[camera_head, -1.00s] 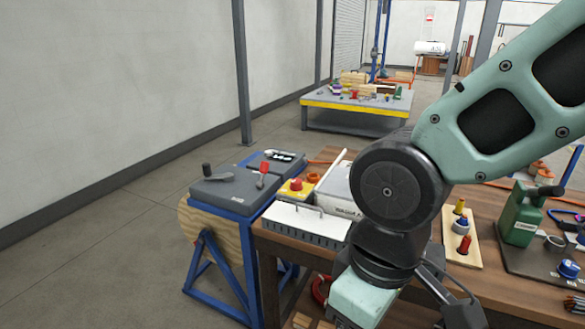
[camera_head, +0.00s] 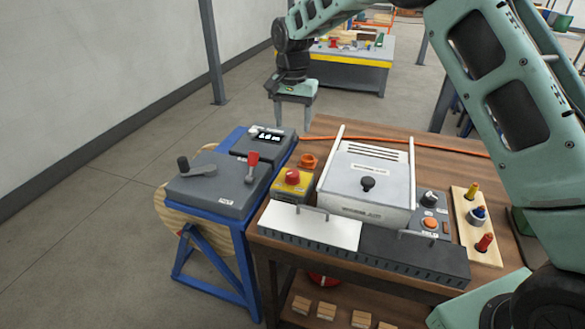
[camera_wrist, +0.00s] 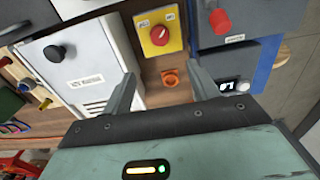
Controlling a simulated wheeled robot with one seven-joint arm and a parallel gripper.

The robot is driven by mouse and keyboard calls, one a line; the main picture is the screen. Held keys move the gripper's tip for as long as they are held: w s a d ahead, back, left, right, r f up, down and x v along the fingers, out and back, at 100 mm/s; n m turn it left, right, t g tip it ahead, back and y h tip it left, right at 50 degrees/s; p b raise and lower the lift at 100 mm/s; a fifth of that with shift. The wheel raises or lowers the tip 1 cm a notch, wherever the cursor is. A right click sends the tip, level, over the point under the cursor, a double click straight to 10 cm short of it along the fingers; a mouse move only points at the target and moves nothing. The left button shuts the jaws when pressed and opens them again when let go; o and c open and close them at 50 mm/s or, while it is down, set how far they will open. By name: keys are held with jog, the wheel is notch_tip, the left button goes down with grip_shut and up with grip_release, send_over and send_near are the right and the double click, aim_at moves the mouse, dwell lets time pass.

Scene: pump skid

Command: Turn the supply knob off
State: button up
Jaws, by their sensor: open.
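No label legibly reads "supply", so I cannot tell which knob it is. A yellow box with a red knob (camera_head: 292,177) stands at the bench's left end; in the wrist view this red knob (camera_wrist: 160,35) has a white mark. A small grey box at the right carries a dark knob with a light mark (camera_head: 429,199) and an orange button (camera_head: 430,224). My gripper (camera_head: 292,125) is open and empty, held above and behind the bench's left end. In the wrist view its fingers (camera_wrist: 162,92) are spread, touching nothing.
A large grey lidded unit with a black knob (camera_head: 368,183) stands mid-bench. A blue-framed stand at the left carries a crank (camera_head: 183,164), a red-handled lever (camera_head: 252,160) and a display (camera_head: 268,136). An orange ring-like part (camera_head: 308,161) sits behind the yellow box. Pegs (camera_head: 478,213) stand at the right.

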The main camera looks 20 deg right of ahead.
aim_at(293, 173)
notch_tip(293, 173, down, 17)
jog(key=p, duration=0.3)
jog(key=shift+r, duration=0.1)
jog(key=c, duration=1)
